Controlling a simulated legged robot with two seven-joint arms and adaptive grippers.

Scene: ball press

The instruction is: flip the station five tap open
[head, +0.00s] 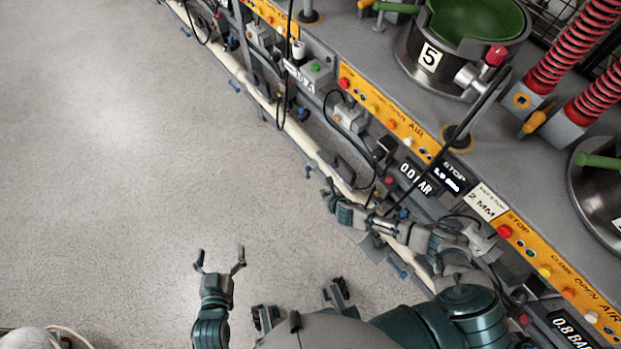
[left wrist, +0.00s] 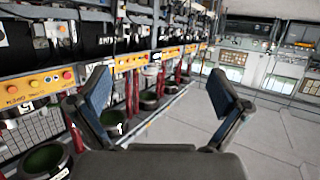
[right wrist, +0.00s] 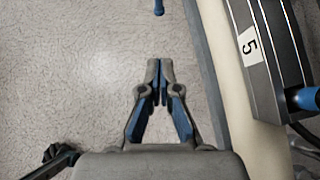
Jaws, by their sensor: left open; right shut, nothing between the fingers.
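A dark box with a white "5" label (right wrist: 249,42) is at the right of the right wrist view, with a blue-ended handle (right wrist: 304,98) on it. A blue tap handle (right wrist: 159,7) shows at the top edge, ahead of my right fingertips and apart from them. In the head view small blue taps, such as this one (head: 308,172), line the pale pipe; I cannot tell for sure which is station five's. My right gripper (right wrist: 160,80) is shut and empty, beside the pipe; it also shows in the head view (head: 328,188). My left gripper (head: 220,262) is open and empty over bare floor.
The pale pipe (right wrist: 238,90) runs along the machine's front edge. A drum labelled 5 (head: 430,57) stands on the bench above. Orange button panels (head: 385,110) and black cables hang near my right arm. The grey floor (head: 120,150) at left is clear.

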